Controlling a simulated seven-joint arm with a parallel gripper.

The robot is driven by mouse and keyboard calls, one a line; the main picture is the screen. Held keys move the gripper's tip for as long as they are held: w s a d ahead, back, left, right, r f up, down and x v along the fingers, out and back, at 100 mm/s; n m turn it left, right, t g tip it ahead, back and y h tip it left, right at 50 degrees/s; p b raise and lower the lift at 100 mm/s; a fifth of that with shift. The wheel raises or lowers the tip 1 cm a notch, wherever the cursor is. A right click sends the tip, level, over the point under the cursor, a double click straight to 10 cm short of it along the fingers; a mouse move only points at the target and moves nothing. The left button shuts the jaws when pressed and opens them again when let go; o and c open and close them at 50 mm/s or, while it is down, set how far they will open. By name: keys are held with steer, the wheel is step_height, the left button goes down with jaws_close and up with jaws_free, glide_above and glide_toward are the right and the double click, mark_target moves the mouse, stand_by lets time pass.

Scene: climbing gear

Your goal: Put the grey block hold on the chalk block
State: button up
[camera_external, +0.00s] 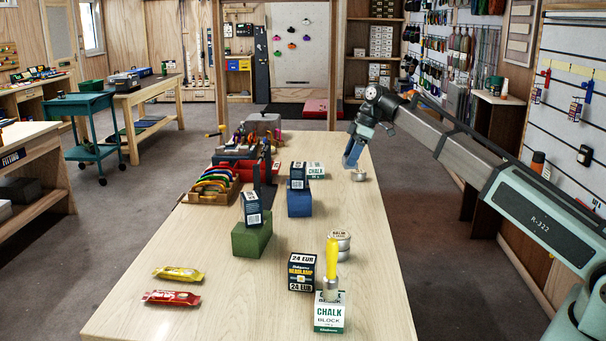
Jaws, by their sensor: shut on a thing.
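My gripper (354,150) is at the far right of the table, pointing down and tilted. It is shut on a blue-grey piece (351,156), which seems to be the grey block hold; it is small and partly covered by the fingers, so its outline is unclear. A white and green chalk block (329,318) stands at the table's near end, far from my gripper. A yellow-handled thing (332,265) stands upright on or just behind it. A similar chalk box (315,170) stands farther back, left of my gripper.
A silver tin (358,175) sits just below my gripper. A headlamp box (302,272) and stacked tins (340,240) stand near the front chalk block. Green (251,240) and blue (299,204) blocks carry boxes.

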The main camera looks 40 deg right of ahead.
step_height(320, 180, up, 4)
steer(key=m, duration=0.1)
glide_above(312, 164)
steer(key=s+d, duration=0.1)
steer(key=shift+m+t, duration=0.3)
steer(key=shift+t, duration=0.2)
steer(key=shift+s+f, duration=0.15)
steer(key=shift+f, duration=4.7)
steer(key=shift+f, duration=0.1)
steer(key=o, duration=1.1)
steer(key=shift+c, duration=0.2)
steer(key=v, duration=1.2)
steer(key=shift+a, duration=0.2)
